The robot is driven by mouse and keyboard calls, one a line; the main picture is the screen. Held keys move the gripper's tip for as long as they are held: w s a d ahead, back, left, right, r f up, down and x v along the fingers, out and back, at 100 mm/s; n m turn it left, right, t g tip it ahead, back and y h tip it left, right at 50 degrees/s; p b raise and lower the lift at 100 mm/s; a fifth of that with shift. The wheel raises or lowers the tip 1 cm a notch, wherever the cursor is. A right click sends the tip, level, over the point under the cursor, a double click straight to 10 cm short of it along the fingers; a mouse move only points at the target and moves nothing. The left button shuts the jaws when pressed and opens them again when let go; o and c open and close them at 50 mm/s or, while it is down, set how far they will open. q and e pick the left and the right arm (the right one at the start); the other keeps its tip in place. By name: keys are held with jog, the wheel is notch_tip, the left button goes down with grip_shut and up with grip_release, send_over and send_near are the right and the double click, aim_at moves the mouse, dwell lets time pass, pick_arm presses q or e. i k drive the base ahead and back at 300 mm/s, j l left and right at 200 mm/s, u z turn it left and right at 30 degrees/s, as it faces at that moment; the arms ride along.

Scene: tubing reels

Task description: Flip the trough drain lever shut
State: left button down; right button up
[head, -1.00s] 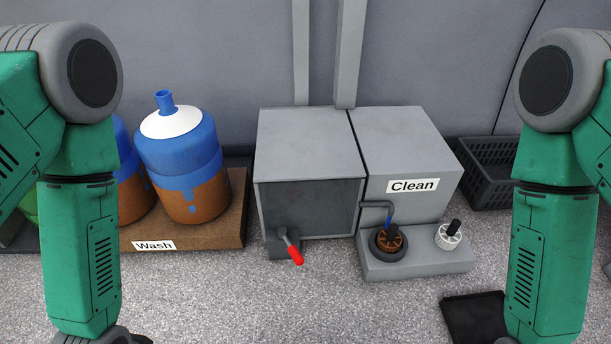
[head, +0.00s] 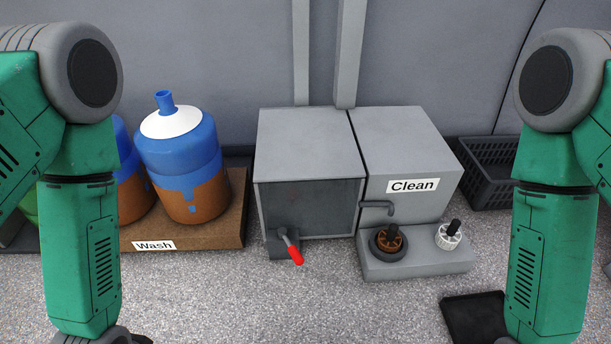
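The drain lever, a grey rod with a red grip (head: 291,248), sticks out low at the front of the left grey box (head: 308,145), which appears to be the trough. The lever slants down and to the right, its red end pointing toward me. The box has a flat grey top and a dark front panel.
A grey box labelled "Clean" (head: 405,150) adjoins on the right, with a spout (head: 377,207), a brown-and-black reel (head: 390,243) and a white reel (head: 449,236). Blue-brown jugs (head: 183,160) stand on the "Wash" board (head: 215,236). A black crate (head: 488,172) sits at right. The speckled surface before the lever is clear.

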aim_at(297, 258)
jog(key=i+z, duration=0.7)
jog(key=z, duration=0.15)
